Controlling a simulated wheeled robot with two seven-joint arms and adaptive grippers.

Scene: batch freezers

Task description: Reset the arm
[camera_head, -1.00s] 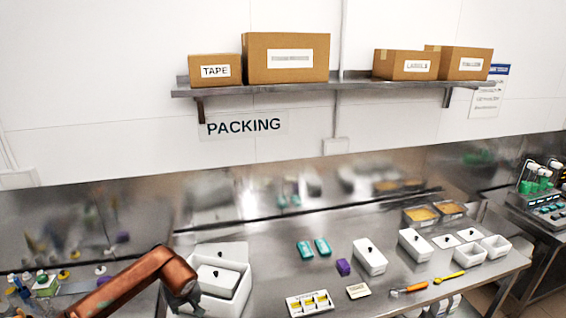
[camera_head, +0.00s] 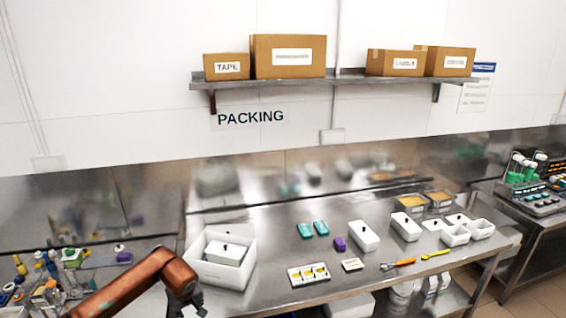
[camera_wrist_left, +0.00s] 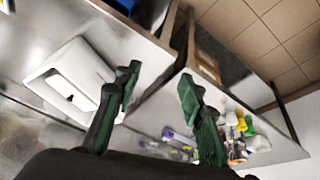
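My left arm comes in from the lower left in the head view, and my left gripper (camera_head: 190,301) is beside the front left of a white open box (camera_head: 218,275). In the left wrist view the two dark fingers of my left gripper (camera_wrist_left: 158,92) stand wide apart with nothing between them. A smaller white lidded container (camera_head: 226,252) with a black knob sits inside the box. My right gripper is in neither view.
The steel table (camera_head: 285,240) holds two teal items (camera_head: 313,229), a purple block (camera_head: 340,244), a yellow-celled tray (camera_head: 309,274), white containers (camera_head: 364,236) and an orange-handled tool (camera_head: 399,263). Cluttered bottles (camera_head: 45,275) stand at left. A wall shelf (camera_head: 340,79) bears cardboard boxes.

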